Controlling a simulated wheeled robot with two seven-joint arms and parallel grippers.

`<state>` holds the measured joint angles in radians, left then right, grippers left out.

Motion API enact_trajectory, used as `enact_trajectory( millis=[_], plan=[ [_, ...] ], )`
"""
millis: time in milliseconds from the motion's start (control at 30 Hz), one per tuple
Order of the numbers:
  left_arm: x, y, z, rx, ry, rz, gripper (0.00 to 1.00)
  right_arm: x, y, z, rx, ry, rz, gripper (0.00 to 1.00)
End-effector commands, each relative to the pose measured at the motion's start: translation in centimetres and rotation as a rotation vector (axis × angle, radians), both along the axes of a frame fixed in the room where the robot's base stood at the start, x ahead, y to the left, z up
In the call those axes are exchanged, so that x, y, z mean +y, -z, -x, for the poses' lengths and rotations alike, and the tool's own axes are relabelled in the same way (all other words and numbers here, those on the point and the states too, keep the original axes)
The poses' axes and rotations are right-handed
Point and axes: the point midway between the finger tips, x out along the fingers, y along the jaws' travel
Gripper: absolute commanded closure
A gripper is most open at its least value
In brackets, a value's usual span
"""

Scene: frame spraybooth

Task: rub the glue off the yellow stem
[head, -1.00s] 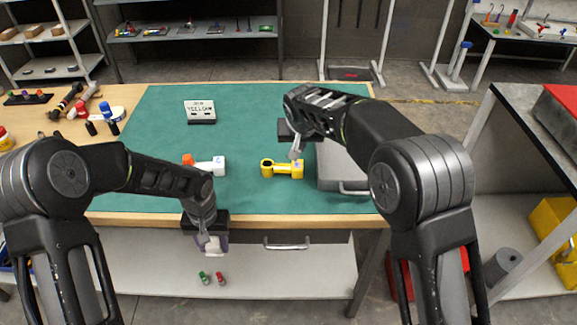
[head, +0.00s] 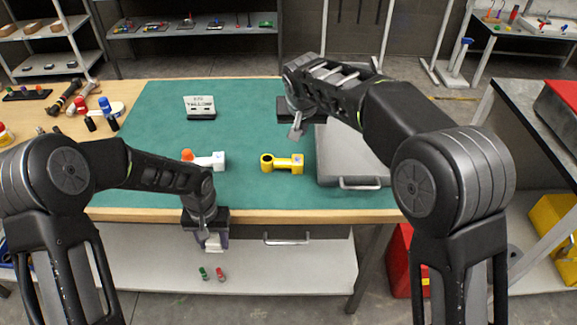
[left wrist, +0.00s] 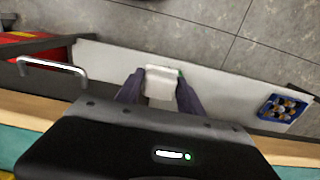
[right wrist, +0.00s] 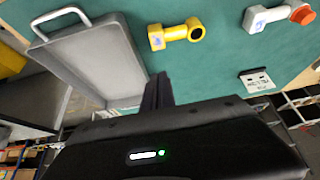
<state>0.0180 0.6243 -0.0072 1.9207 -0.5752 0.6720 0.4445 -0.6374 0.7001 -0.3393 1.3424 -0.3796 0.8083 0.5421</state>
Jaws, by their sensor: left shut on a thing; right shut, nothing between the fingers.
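The yellow stem (head: 283,162) lies on the green mat in the middle of the bench. It also shows in the right wrist view (right wrist: 176,34), with a pale bluish patch on one end; I cannot tell whether that is glue. My left gripper (head: 212,240) is shut on a white block-like thing (left wrist: 162,84), held low in front of the bench edge and well apart from the stem. My right gripper (head: 297,131) is shut and empty above the mat, behind and to the right of the stem. The right wrist view shows its fingers (right wrist: 158,84) together.
A white stem with an orange cap (head: 207,160) lies left of the yellow one. A sign reading YELLOW (head: 200,107) stands behind. A grey tray with a handle (head: 348,170) is at right. Bottles and tools crowd the left end. A drawer handle (head: 287,241) projects in front.

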Motion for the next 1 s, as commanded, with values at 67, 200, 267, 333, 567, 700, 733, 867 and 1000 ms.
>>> enact_trajectory(
  millis=[67, 200, 267, 333, 567, 700, 733, 867, 1000],
  plan=[
    [0.0, 0.6, 0.0, 0.000, 0.000, 0.000, 0.88, 0.1, -1.5, 0.8, -0.004, -0.001, -0.003, 1.00],
    [0.0, 1.1, 0.0, 0.000, 0.000, 0.000, 0.88, 0.1, -3.8, 2.1, -0.003, -0.001, -0.003, 1.00],
    [0.0, 1.2, 0.0, 0.000, 0.000, 0.000, 0.88, 0.1, -4.6, 2.5, -0.002, -0.001, -0.002, 1.00],
    [0.0, 1.2, 0.0, 0.000, 0.000, 0.000, 0.88, 0.1, -5.2, 2.8, -0.002, -0.001, -0.002, 1.00],
    [0.0, 1.2, 0.0, 0.000, 0.000, 0.000, 0.88, 0.0, -5.8, 3.2, 0.001, 0.000, 0.000, 1.00],
    [0.0, 1.2, 0.0, 0.000, 0.000, 0.000, 0.88, 0.0, -5.8, 3.1, 0.000, 0.000, 0.000, 1.00],
    [0.0, 1.2, 0.0, 0.000, 0.000, 0.000, 0.88, 0.0, -5.8, 3.1, 0.000, 0.000, 0.000, 1.00],
    [0.0, 1.2, 0.0, 0.000, 0.000, 0.000, 0.88, 0.0, -5.7, 3.1, 0.000, 0.000, 0.000, 1.00],
    [0.0, 1.2, 0.0, 0.000, 0.000, 0.000, 0.88, 0.0, -5.7, 3.1, 0.000, 0.000, -0.001, 1.00]
  ],
)
